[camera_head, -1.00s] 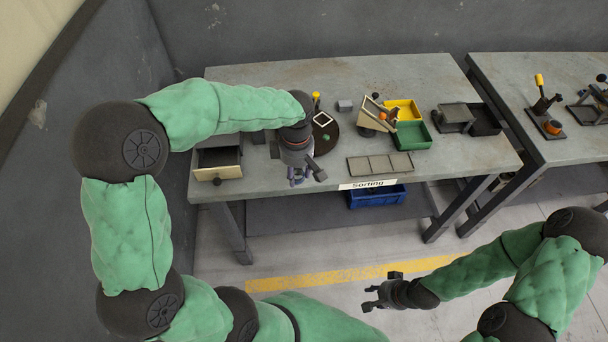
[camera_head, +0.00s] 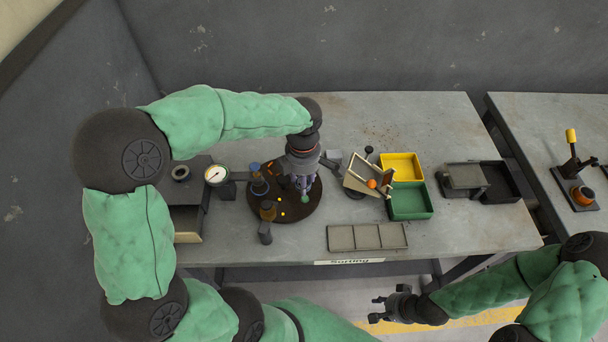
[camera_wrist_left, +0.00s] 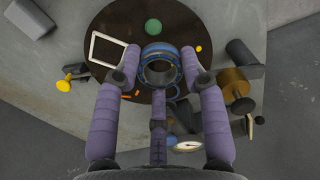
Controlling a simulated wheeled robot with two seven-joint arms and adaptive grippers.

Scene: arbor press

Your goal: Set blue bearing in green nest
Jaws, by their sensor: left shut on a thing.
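My left gripper (camera_wrist_left: 160,55) is shut on a blue-rimmed ring, the blue bearing (camera_wrist_left: 160,70), held between its fingers. In the head view my left gripper (camera_head: 302,188) points down over a dark brown round plate (camera_head: 285,212), and its fingers largely hide the bearing. A small round green piece (camera_head: 305,198) lies on the plate beside the fingers. In the wrist view that green piece (camera_wrist_left: 153,27) shows just beyond the bearing, apart from it in the picture. I cannot tell whether it is the nest. My right gripper (camera_head: 385,308) is open and empty, off the table's front edge.
A white square frame (camera_wrist_left: 107,50) lies on the plate. Right are a tilted wooden stand (camera_head: 358,178), a yellow bin (camera_head: 402,167), a green bin (camera_head: 410,203) and a grey divided tray (camera_head: 367,237).

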